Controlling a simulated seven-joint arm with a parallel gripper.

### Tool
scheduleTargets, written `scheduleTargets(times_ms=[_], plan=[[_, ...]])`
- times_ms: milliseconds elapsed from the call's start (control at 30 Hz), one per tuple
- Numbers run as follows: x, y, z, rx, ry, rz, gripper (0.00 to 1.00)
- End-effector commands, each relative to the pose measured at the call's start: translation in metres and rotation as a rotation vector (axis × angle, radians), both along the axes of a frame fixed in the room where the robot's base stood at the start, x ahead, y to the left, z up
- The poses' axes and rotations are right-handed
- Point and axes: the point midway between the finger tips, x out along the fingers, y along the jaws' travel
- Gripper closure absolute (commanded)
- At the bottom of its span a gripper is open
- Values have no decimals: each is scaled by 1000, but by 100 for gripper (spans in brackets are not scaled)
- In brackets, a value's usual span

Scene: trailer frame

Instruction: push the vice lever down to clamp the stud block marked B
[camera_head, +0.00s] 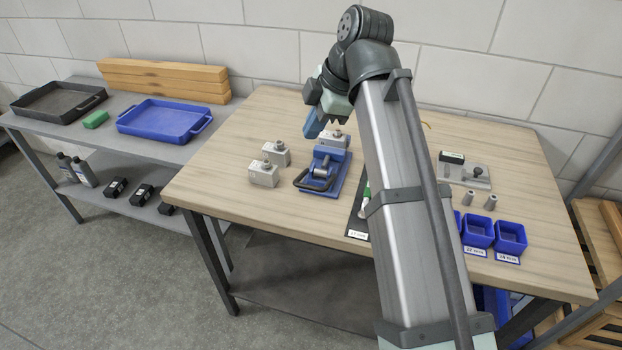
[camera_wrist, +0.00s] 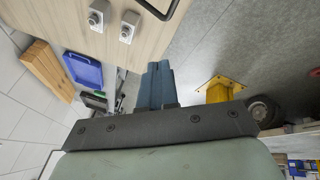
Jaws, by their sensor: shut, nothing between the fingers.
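The blue vice (camera_head: 343,184) stands on the wooden table, with its dark loop-shaped lever (camera_head: 313,187) reaching out at the front left. I cannot tell how far down the lever is. A grey stud block (camera_head: 334,141) sits at the rear of the vice; its marking is not readable. My gripper (camera_head: 312,127) is above and left of the vice's rear, apart from the lever. In the wrist view its blue fingers (camera_wrist: 157,84) are together and empty. Part of the lever (camera_wrist: 159,14) shows at the top edge there.
Two more grey stud blocks, one behind (camera_head: 276,152) and one in front (camera_head: 263,174), stand left of the vice. Blue bins (camera_head: 510,237) and a grey plate (camera_head: 470,177) are at the right. My arm crosses the table's middle. The table's front left is clear.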

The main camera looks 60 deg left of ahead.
Motion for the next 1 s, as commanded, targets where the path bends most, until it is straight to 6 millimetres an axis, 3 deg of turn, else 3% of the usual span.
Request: scheduleTargets(times_ms=[200, 400, 667, 1000], plan=[[14, -18, -9, -170, 33, -348, 100], [12, -20, -9, -217, 84, -502, 100], [9, -17, -24, -223, 94, -532, 100], [-1, -5, -78, -224, 94, -530, 100]])
